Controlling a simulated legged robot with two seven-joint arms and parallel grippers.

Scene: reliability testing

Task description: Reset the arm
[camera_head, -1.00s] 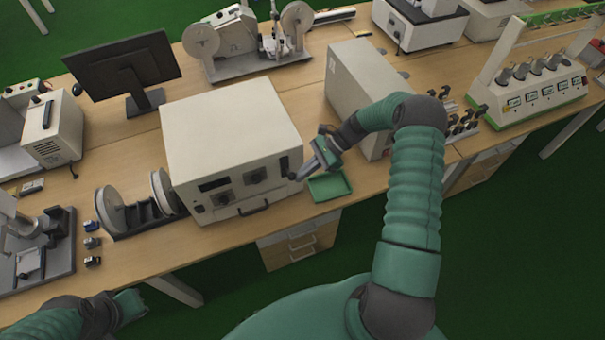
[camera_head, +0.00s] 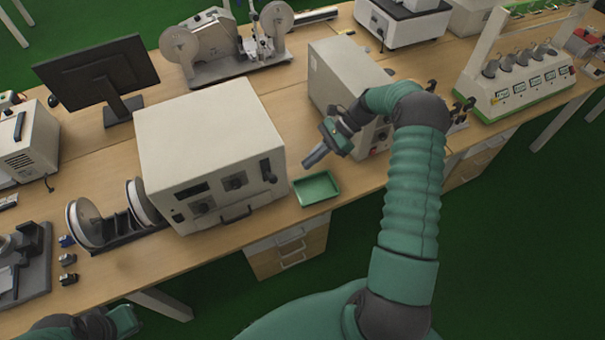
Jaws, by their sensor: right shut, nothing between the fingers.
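My right arm reaches in from the lower right, bends at the elbow and points left over the bench. Its gripper (camera_head: 312,160) is shut and empty, above and just behind the green tray (camera_head: 333,194), to the right of the white oven-like box. My left arm shows only at the bottom left edge, with its green hand end (camera_head: 124,319) low in front of the bench. The fingers of the left gripper cannot be made out.
The white box (camera_head: 205,140) with dark knobs stands left of the right gripper. A second box (camera_head: 340,75) stands behind the right forearm. Two reels (camera_head: 88,222) on a dark stand and a monitor (camera_head: 95,68) are at left. Bare bench (camera_head: 352,172) lies around the tray.

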